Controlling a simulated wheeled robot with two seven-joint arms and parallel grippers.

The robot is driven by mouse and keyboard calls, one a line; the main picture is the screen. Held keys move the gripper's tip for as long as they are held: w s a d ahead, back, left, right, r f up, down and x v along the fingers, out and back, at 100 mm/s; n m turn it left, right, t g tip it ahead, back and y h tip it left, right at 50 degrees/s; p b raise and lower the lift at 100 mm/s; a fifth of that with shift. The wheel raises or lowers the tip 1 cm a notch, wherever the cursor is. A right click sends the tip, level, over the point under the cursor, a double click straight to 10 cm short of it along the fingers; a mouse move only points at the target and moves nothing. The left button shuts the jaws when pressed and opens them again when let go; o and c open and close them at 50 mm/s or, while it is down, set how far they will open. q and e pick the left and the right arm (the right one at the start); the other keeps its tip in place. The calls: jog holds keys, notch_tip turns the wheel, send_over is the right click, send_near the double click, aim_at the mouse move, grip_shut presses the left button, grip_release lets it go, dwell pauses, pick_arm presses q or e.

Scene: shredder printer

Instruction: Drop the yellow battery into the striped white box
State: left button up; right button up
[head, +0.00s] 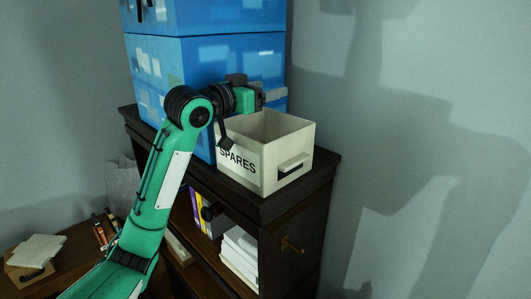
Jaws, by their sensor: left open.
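A white open-topped box (295,148) stands on the dark cabinet top; its front reads "SPARES" and a handle sticks out of its right face. I see no stripes on it. My left gripper (276,98) is at the box's back rim, in front of the blue boxes. Its jaws are open, small and partly hidden by the wrist. I see no yellow battery; the box's floor is hidden by its walls. My right gripper is out of view.
Blue patterned boxes (205,60) are stacked behind the white box. The dark cabinet (290,215) has shelves with white paper (240,250) and binders (200,212). A low wooden table (65,265) at lower left holds small items. A grey wall is at right.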

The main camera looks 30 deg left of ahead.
pick_arm(q)
jog(key=shift+s, duration=0.1)
jog(key=b+v, duration=0.7)
jog(key=v, duration=0.6)
jog(key=shift+s+a, duration=0.15)
jog(key=shift+s, duration=0.1)
